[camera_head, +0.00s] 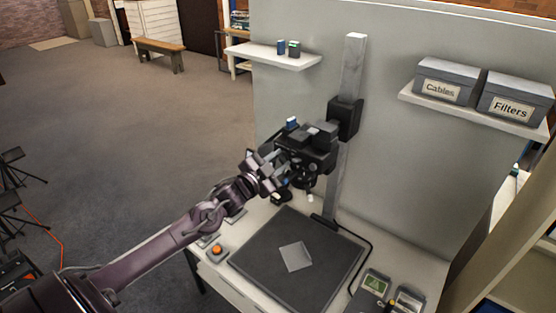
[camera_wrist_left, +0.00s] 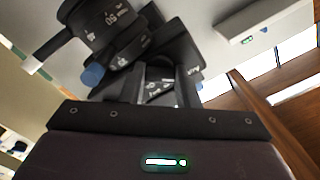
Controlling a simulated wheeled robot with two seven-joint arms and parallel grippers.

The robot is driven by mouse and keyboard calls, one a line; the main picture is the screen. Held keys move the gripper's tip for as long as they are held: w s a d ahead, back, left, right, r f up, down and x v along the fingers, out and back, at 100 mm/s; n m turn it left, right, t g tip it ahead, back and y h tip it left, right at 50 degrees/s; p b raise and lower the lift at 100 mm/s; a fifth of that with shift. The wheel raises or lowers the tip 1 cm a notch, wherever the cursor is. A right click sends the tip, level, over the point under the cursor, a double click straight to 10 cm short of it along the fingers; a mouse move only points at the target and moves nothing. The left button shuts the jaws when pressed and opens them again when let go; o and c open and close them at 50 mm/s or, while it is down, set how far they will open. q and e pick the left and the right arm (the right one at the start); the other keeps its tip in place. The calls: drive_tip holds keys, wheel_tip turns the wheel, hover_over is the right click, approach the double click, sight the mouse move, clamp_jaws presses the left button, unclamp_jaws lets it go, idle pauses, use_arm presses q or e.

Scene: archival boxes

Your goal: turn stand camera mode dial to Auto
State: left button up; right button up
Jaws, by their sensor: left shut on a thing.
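The stand camera (camera_head: 318,152) is black and mounted on a grey upright column (camera_head: 353,62) above the copy stand. My left gripper (camera_head: 278,161) reaches it from the left in the head view, at the camera's near left side. In the left wrist view the dark camera body and lens (camera_wrist_left: 98,22) fill the upper left. There my left gripper (camera_wrist_left: 163,84) is shut on the mode dial (camera_wrist_left: 160,88), a dark round part with small white markings. The fingers partly hide it, and I cannot read which mode it points to. My right gripper is out of view.
Below the camera lies a dark baseboard (camera_head: 262,262) with a clear square sheet (camera_head: 295,256). An orange button (camera_head: 217,249) sits at its left, small devices (camera_head: 375,284) at its right. Shelves (camera_head: 272,57) and grey boxes (camera_head: 447,80) are on the back panel.

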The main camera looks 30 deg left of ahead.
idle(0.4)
use_arm(q)
drive_tip(key=o, duration=1)
drive_tip(key=shift+s+f, duration=0.15)
drive_tip(key=shift+s, duration=0.2)
drive_tip(key=shift+s+a+b, duration=0.15)
drive_tip(key=shift+s+b, duration=0.4)
drive_tip(key=shift+s, duration=1.25)
drive_tip(key=shift+s+a+b, duration=0.15)
drive_tip(key=shift+s+b, duration=0.4)
drive_tip(key=shift+s, duration=1.2)
